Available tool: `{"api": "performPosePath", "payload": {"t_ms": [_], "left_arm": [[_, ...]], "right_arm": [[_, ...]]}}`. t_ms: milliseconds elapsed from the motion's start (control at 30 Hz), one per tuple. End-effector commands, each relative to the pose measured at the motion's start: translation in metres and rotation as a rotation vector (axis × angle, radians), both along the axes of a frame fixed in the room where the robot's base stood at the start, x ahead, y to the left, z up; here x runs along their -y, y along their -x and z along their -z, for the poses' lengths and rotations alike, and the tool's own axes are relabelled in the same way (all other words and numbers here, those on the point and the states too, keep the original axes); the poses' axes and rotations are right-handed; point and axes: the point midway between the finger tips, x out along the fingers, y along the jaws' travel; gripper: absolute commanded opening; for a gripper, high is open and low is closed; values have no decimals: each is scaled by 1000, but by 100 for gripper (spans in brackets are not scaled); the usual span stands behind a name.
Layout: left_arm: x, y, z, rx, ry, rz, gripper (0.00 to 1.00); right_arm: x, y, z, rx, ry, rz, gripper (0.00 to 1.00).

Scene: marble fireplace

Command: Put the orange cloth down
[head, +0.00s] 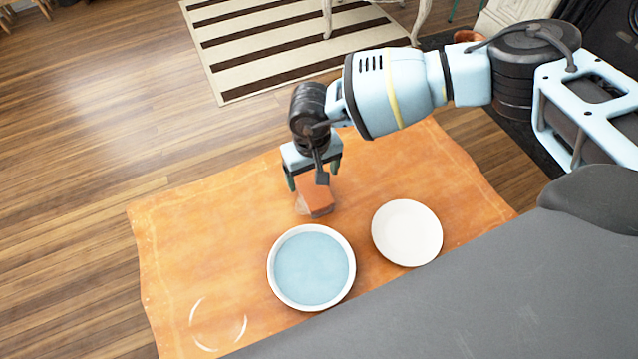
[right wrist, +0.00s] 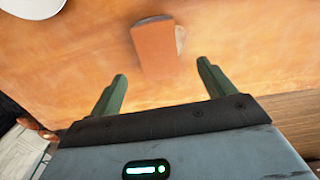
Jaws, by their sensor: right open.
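The orange cloth (head: 317,199) is a small folded block lying on the orange-brown tabletop (head: 205,235), behind the blue dish. It also shows in the right wrist view (right wrist: 157,52), just beyond my fingertips. A pale, partly see-through patch shows at its edge, too unclear to name. My right gripper (head: 313,178) is above and behind the cloth, pointing down. Its green fingers are spread apart and nothing is held between them, as the right wrist view (right wrist: 161,75) shows. My left gripper is not in view.
A white-rimmed dish with a blue inside (head: 312,268) stands in front of the cloth. A white plate (head: 407,232) is to its right. A clear round outline (head: 217,325), perhaps glass, is at the front left. The tabletop's left side is mostly bare. A striped rug (head: 285,45) lies on the floor behind.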

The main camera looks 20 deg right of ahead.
Motion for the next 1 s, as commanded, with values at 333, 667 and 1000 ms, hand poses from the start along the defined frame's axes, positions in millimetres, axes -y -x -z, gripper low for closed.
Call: {"api": "performPosePath", "payload": {"t_ms": [333, 667, 1000], "left_arm": [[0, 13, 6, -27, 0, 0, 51], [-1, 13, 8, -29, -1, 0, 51], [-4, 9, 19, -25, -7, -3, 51]], "right_arm": [[0, 1, 20, -3, 1, -3, 82], [1, 0, 32, -1, 0, -2, 82], [3, 2, 76, -3, 0, -1, 82]]}}
